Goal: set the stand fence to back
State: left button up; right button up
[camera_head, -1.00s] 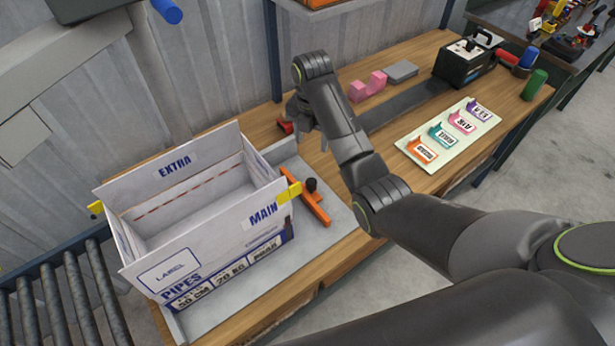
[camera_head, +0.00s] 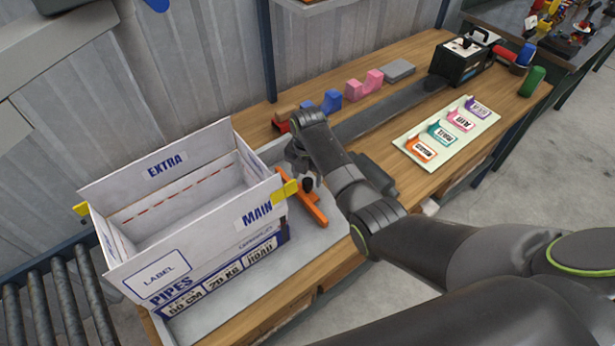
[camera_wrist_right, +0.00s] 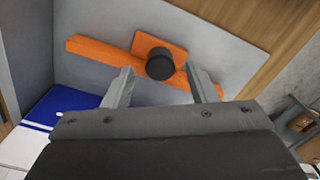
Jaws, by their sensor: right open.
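The stand fence is an orange bar (camera_head: 314,208) with a black knob (camera_head: 308,184), on the grey stand (camera_head: 330,236) beside the right side of the open box. My right gripper (camera_head: 303,168) is just above the fence's knob in the head view. In the right wrist view the orange fence (camera_wrist_right: 110,55) lies across the grey plate and the black knob (camera_wrist_right: 160,63) stands just beyond the open fingertips (camera_wrist_right: 162,82), roughly between them. I cannot see contact with the knob. My left gripper is not in view.
The open white box (camera_head: 205,195) with yellow clips stands on the stand. Blue and pink blocks (camera_head: 331,101), a grey block and a black device (camera_head: 462,62) stand behind. A tray of coloured label holders (camera_head: 447,133) is at the right. Rollers (camera_head: 62,290) lie at the left.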

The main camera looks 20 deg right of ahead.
jog(key=shift+f, duration=0.7)
jog(key=shift+c, duration=0.4)
